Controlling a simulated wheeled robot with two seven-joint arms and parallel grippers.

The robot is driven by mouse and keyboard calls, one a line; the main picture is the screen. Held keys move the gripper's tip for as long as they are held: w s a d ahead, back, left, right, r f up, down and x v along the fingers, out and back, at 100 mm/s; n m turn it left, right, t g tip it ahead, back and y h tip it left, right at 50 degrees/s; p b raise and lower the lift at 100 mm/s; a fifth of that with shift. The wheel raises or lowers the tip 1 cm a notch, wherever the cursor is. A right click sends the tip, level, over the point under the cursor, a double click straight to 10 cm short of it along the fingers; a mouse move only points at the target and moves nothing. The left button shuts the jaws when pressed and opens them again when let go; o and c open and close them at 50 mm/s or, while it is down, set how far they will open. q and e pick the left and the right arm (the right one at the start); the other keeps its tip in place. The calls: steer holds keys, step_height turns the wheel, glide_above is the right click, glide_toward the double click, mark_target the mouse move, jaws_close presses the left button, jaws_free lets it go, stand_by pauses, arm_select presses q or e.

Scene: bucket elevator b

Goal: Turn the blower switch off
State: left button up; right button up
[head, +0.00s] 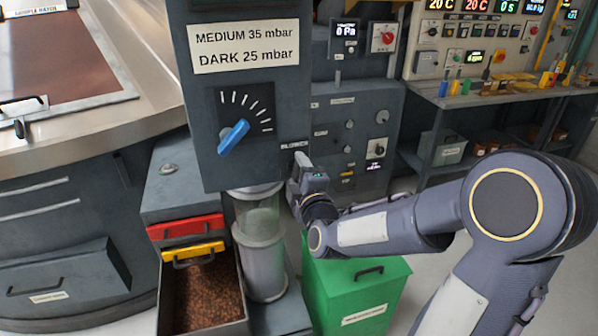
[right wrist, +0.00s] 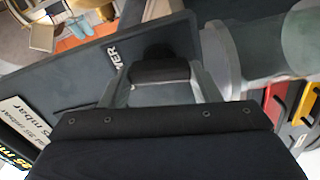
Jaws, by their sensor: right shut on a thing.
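The dark panel (head: 205,120) carries a blower label (head: 294,146) at its lower right edge. My right gripper (head: 301,160) is at the panel just below this label and hides the blower switch in the head view. In the right wrist view, the gripper's fingers (right wrist: 162,88) are shut on a dark piece at the panel, beside the partly covered label lettering (right wrist: 113,54). This piece appears to be the blower switch (right wrist: 160,71); which way it is set cannot be told. My left gripper is not in view.
A blue knob (head: 233,137) with a tick scale is on the same panel, left of my gripper. A clear cylinder (head: 259,212) stands below. A green bin (head: 355,290) is under my right arm. A grey control cabinet (head: 340,130) is behind.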

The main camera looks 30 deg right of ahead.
steer(key=shift+f+n, duration=0.1)
steer(key=shift+n, duration=1)
steer(key=o, duration=1)
steer(key=v, duration=0.7)
steer(key=shift+s+a, duration=0.15)
steer(key=shift+s, duration=0.25)
